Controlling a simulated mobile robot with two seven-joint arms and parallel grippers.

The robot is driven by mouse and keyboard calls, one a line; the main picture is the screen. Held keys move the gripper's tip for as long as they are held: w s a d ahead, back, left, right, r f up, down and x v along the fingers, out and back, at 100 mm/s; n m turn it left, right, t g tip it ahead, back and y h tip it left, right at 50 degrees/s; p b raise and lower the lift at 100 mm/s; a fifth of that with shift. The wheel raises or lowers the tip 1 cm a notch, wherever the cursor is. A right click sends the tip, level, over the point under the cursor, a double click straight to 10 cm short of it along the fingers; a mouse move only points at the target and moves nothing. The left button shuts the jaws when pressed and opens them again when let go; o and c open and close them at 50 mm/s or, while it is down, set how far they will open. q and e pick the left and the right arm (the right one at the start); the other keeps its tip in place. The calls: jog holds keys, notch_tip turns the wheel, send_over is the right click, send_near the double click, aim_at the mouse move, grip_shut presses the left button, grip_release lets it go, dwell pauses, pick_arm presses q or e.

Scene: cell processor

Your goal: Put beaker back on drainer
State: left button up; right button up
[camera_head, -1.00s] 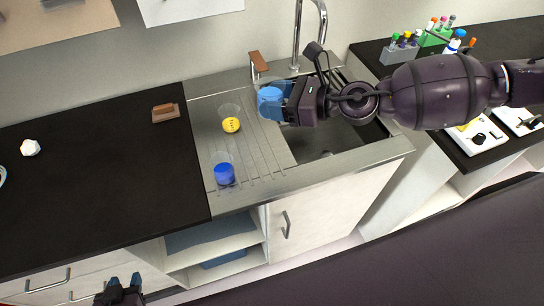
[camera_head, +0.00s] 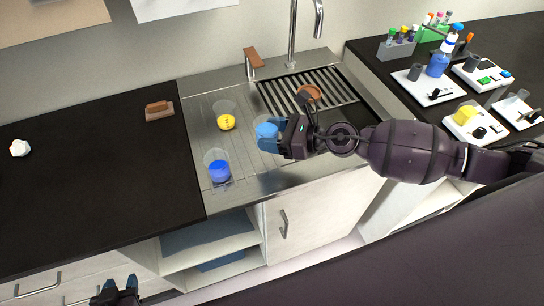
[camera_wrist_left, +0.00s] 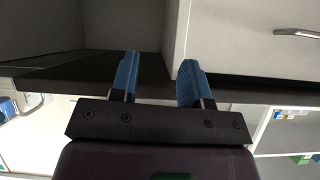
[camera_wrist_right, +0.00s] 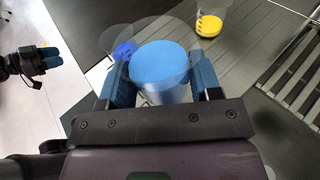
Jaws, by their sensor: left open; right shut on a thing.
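My right gripper (camera_head: 283,134) is shut on a clear beaker with light blue contents (camera_head: 266,130). The right wrist view shows this beaker (camera_wrist_right: 158,68) between the fingers, roughly upright. It is over the grooved metal drainer (camera_head: 245,165); I cannot tell whether its base touches. A beaker with yellow contents (camera_head: 226,122) stands on the drainer to its left. A beaker with dark blue contents (camera_head: 219,171) stands nearer the front left. My left gripper (camera_head: 119,284) is open and empty, low by the cabinets; its fingers also show in the left wrist view (camera_wrist_left: 157,82).
A dark slotted grate (camera_head: 345,90) with a brown round item (camera_head: 311,92) lies right of the drainer, below the tap (camera_head: 293,35). A brown block (camera_head: 158,109) lies on the black counter (camera_head: 100,165). Lab devices and racks stand on the right counter. Bare drainer surrounds the beakers.

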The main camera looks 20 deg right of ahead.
aim_at(272, 161)
notch_tip(272, 161, down, 3)
jog(key=shift+r+b, duration=0.1)
jog(key=shift+b, duration=0.45)
pick_arm(q)
jog(key=shift+w+f+b, duration=0.2)
jog(key=shift+f+b, duration=0.35)
jog(key=shift+f, duration=0.3)
jog(key=shift+w+f+b, duration=0.15)
jog(key=shift+f+b, duration=0.4)
jog(key=shift+f, duration=0.3)
pick_arm(e)
jog(key=shift+f, duration=2.1)
jog(key=shift+f, duration=0.2)
jog(key=o, duration=1.4)
pick_arm(q)
jog(key=shift+s+f, duration=0.1)
jog(key=shift+f, duration=0.05)
